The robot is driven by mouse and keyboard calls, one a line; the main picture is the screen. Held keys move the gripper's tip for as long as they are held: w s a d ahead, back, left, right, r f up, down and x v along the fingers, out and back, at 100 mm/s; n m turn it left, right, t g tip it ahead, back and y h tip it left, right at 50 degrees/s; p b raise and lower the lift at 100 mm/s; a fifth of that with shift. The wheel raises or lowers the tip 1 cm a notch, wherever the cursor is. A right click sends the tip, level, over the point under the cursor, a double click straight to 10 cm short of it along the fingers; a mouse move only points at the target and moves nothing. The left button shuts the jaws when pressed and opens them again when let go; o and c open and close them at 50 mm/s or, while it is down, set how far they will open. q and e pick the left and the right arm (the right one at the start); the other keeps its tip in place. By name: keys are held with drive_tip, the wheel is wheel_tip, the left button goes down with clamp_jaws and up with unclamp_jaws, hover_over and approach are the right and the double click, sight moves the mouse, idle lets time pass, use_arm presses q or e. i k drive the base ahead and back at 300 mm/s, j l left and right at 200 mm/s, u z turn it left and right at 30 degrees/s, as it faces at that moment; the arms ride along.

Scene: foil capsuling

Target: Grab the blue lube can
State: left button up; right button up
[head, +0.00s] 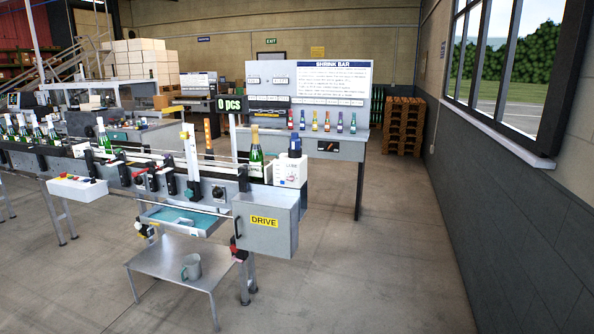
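A small blue object with a narrow top (295,145) shows at the right end of the conveyor, just above a white box-shaped unit (290,171). It may be the blue lube can, but its label is too small to read. I cannot tell whether it stands on the white unit or behind it. Neither of my grippers is in view.
A green bottle (256,158) stands on the conveyor beside the white unit. The grey DRIVE box (267,224) sits below. A low metal table (160,265) holds a grey mug (191,267). The shrink bar bench (345,150) stands behind. The floor at right is clear.

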sight(295, 142)
drive_tip(key=i+j, duration=0.2)
drive_tip(key=i, duration=0.3)
drive_tip(key=i+j+z, duration=0.1)
drive_tip(key=i, duration=0.4)
drive_tip(key=j, duration=0.1)
